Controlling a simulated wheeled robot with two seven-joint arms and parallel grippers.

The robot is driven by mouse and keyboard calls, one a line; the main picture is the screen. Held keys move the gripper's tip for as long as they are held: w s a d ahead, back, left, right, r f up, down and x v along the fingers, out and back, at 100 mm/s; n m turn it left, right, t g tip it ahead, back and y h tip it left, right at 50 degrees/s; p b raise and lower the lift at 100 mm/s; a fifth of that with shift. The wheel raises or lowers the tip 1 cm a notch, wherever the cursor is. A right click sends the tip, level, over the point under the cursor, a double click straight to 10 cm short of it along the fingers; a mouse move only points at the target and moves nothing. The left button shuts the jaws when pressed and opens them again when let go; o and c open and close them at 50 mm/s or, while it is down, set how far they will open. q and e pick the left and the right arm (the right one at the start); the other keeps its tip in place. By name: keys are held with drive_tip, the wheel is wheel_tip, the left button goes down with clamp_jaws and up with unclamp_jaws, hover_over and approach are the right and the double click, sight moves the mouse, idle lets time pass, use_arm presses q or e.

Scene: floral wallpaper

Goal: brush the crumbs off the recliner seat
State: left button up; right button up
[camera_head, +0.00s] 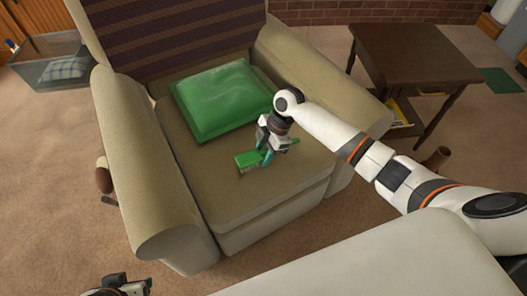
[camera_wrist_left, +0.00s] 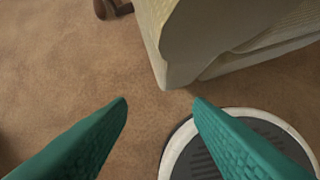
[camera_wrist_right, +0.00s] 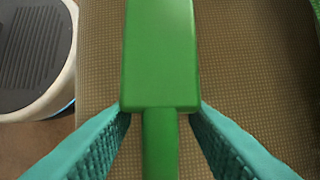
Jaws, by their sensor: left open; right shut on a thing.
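The recliner (camera_head: 150,160) is beige, and its seat (camera_head: 265,200) faces me. A green brush (camera_head: 247,160) is on or just above the seat; I cannot tell whether its bristles touch. My right gripper (camera_head: 268,155) is shut on the brush's handle. In the right wrist view the teal fingers close on the green handle (camera_wrist_right: 160,140), with the brush head (camera_wrist_right: 160,55) pointing away over the woven seat (camera_wrist_right: 250,70). I cannot make out any crumbs. My left gripper (camera_wrist_left: 160,103) is open and empty over the carpet, near the recliner's front corner (camera_wrist_left: 185,65).
A green cushion (camera_head: 220,100) lies at the back of the seat, behind the brush. A dark side table (camera_head: 415,55) stands right of the recliner. A clear bin (camera_head: 50,70) with a checked cloth stands at the left. The front of the seat looks free.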

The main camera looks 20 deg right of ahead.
use_arm(q)
drive_tip(key=shift+w, duration=0.1)
drive_tip(key=shift+w+d+r, duration=0.1)
drive_tip(key=shift+w, duration=0.15)
use_arm(e)
drive_tip(key=shift+f, duration=0.15)
use_arm(q)
drive_tip(key=shift+w+t, duration=0.1)
drive_tip(key=shift+t, duration=0.2)
drive_tip(key=shift+w+d+r, duration=0.1)
drive_tip(key=shift+w, duration=0.15)
use_arm(e)
drive_tip(key=shift+f, duration=0.15)
use_arm(q)
drive_tip(key=shift+w+d+r+t, duration=0.1)
drive_tip(key=shift+w+d+t, duration=0.1)
drive_tip(key=shift+w+t, duration=0.2)
use_arm(e)
drive_tip(key=shift+f, duration=0.15)
drive_tip(key=shift+d, duration=0.1)
